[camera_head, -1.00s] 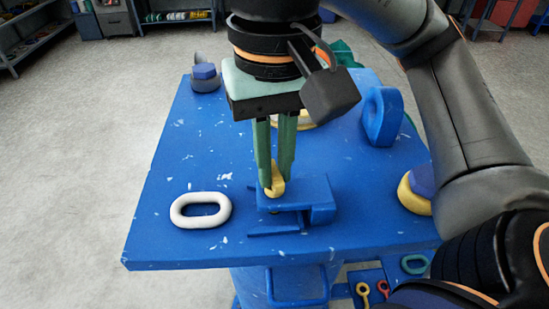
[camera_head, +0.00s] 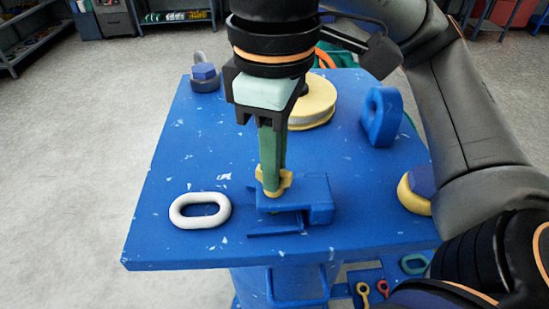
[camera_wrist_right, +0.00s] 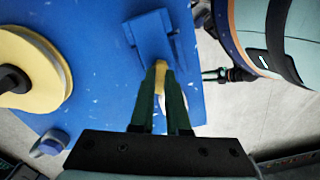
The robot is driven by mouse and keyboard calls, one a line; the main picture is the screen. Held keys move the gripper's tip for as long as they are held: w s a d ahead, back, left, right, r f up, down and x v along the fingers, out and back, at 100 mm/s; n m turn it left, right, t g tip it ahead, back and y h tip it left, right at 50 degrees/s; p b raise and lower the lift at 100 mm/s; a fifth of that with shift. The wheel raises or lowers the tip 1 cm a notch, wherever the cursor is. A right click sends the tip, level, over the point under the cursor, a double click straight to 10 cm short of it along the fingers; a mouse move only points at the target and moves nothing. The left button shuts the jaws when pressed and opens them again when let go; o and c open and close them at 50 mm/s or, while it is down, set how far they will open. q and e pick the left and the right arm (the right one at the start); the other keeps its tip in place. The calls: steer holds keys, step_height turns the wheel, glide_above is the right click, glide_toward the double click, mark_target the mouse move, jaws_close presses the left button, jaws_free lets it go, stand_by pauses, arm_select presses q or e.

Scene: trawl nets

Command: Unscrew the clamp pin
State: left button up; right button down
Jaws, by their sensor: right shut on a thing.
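The yellow clamp pin (camera_head: 273,185) stands in the blue clamp (camera_head: 312,195) on the blue table. My right gripper (camera_head: 271,188) points straight down over it, with its green fingers shut on the pin's yellow head. In the right wrist view the same fingers (camera_wrist_right: 158,72) close on the yellow pin head (camera_wrist_right: 160,66), in front of the blue clamp (camera_wrist_right: 153,37). The fingers hide part of the pin head in both views. My left gripper is not in view.
A white chain link (camera_head: 201,224) lies left of the clamp on the blue table (camera_head: 160,180). A yellow wheel (camera_head: 322,100), a blue ring (camera_head: 382,118) and a yellow part with a blue top (camera_head: 413,205) stand behind and right.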

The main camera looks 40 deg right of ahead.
steer(key=n, duration=0.4)
steer(key=shift+f+n, duration=0.15)
steer(key=shift+n, duration=2.25)
